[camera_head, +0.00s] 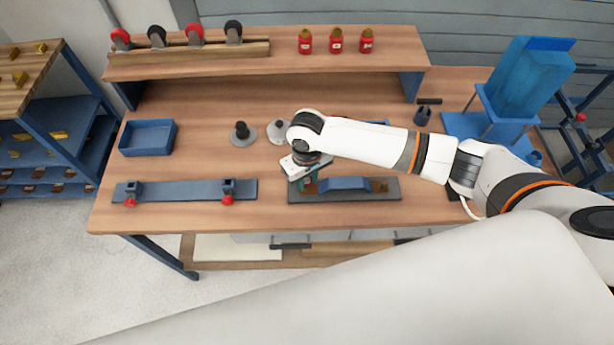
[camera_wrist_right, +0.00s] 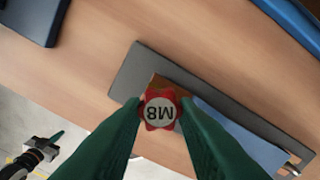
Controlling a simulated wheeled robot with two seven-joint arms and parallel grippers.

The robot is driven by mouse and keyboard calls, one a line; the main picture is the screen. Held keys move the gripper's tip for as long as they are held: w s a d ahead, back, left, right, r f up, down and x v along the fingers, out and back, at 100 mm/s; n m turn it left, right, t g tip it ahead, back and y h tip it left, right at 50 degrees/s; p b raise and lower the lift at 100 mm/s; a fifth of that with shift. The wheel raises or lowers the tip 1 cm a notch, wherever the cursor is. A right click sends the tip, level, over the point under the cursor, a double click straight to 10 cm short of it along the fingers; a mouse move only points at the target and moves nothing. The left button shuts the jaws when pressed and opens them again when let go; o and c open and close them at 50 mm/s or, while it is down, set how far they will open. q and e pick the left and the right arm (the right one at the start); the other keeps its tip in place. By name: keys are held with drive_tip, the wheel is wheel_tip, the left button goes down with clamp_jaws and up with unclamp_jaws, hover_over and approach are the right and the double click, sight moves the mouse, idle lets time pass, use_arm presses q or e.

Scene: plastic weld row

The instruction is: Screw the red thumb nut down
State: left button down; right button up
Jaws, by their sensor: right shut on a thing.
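The red thumb nut (camera_wrist_right: 160,112), with a pale cap marked M8, sits between the green fingers of my right gripper (camera_wrist_right: 160,115) in the right wrist view. The gripper is shut on it, from above. The nut is over a brown block at one end of a dark plate (camera_wrist_right: 148,62) that carries a blue bar (camera_wrist_right: 235,122). In the head view my right gripper (camera_head: 303,180) is at the left end of this plate (camera_head: 300,198), and my wrist hides the nut. What seems to be my left gripper (camera_wrist_right: 45,145) shows small at the lower left of the wrist view.
A blue plate with two red-knobbed clamps (camera_head: 180,191) lies to the left. Behind are a blue tray (camera_head: 148,137) and a round dark-topped stand (camera_head: 243,134). A shelf (camera_head: 285,66) holds red bottles and wheels. A blue stand (camera_head: 525,80) is at the right.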

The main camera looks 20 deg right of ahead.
drive_tip(key=shift+f, duration=0.45)
drive_tip(key=shift+p, duration=0.65)
idle(0.5)
drive_tip(key=shift+f, duration=0.4)
idle(0.8)
drive_tip(key=m+p, duration=0.1)
drive_tip(key=p, duration=0.1)
drive_tip(key=m+p, duration=0.1)
drive_tip(key=m, duration=0.1)
drive_tip(key=m+p, duration=0.2)
drive_tip(key=shift+a+r+p, duration=0.1)
drive_tip(key=shift+r+p, duration=0.2)
drive_tip(key=shift+p, duration=0.05)
drive_tip(key=m+p, duration=0.5)
drive_tip(key=m, duration=0.3)
drive_tip(key=shift+a+f+p, duration=0.1)
drive_tip(key=shift+p, duration=0.3)
drive_tip(key=shift+w+f+m+b, duration=0.1)
drive_tip(key=shift+f+m+b, duration=0.1)
drive_tip(key=shift+m, duration=0.4)
drive_tip(key=shift+f+m+b, duration=0.1)
drive_tip(key=shift+m+b, duration=0.1)
drive_tip(key=shift+m, duration=0.4)
drive_tip(key=m, duration=0.4)
drive_tip(key=shift+w, duration=0.1)
drive_tip(key=o, duration=0.9)
